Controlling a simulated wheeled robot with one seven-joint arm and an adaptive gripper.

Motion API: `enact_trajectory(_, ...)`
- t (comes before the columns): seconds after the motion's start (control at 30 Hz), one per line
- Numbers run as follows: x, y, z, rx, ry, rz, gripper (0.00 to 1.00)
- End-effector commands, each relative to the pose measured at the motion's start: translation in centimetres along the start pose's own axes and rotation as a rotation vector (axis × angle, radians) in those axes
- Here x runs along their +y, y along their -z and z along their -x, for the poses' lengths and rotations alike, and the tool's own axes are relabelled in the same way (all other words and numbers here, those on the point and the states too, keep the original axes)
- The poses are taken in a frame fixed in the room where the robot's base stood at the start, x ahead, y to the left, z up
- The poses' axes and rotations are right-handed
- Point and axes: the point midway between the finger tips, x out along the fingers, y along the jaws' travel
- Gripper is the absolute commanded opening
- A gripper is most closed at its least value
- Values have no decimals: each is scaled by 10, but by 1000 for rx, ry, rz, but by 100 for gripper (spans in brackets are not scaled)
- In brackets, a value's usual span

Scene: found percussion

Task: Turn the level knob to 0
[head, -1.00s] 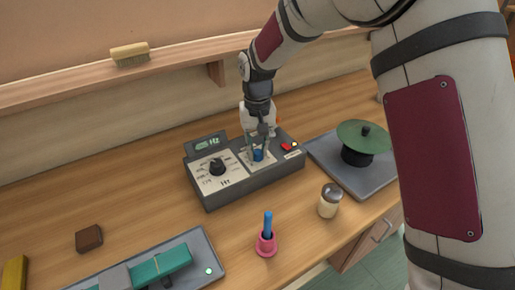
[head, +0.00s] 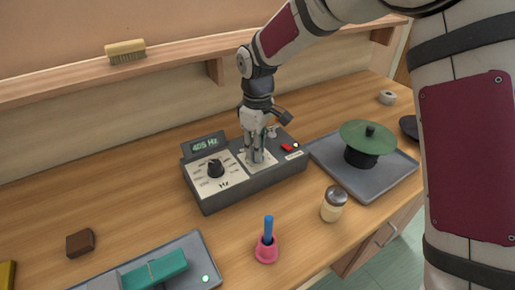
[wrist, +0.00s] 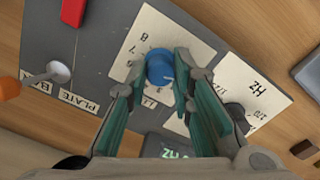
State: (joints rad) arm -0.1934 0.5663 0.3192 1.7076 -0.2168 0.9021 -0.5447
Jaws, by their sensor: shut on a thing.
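The grey control box (head: 283,172) stands on the bench in the head view, with a cream dial plate under my gripper (head: 258,158). In the wrist view the blue level knob (wrist: 160,68) sits between my two fingertips, which are shut on its sides. Numbers such as 7 and 8 show on the dial plate (wrist: 138,38) beside it. In the head view my fingers hide the knob. The black Hz knob (head: 215,168) is to its left, below a display (head: 205,145) reading 405 Hz.
A green disc (head: 367,134) on a tray stands to the right. A jar (head: 333,204) and a pink cup (head: 266,249) stand in front.

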Motion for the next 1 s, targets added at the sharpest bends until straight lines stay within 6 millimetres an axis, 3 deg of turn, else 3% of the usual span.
enact_trajectory(0.4, 0, 1, 0, 2, 0, 213, 0)
enact_trajectory(1.0, -1, 1, 0, 1, 1, 251, 0)
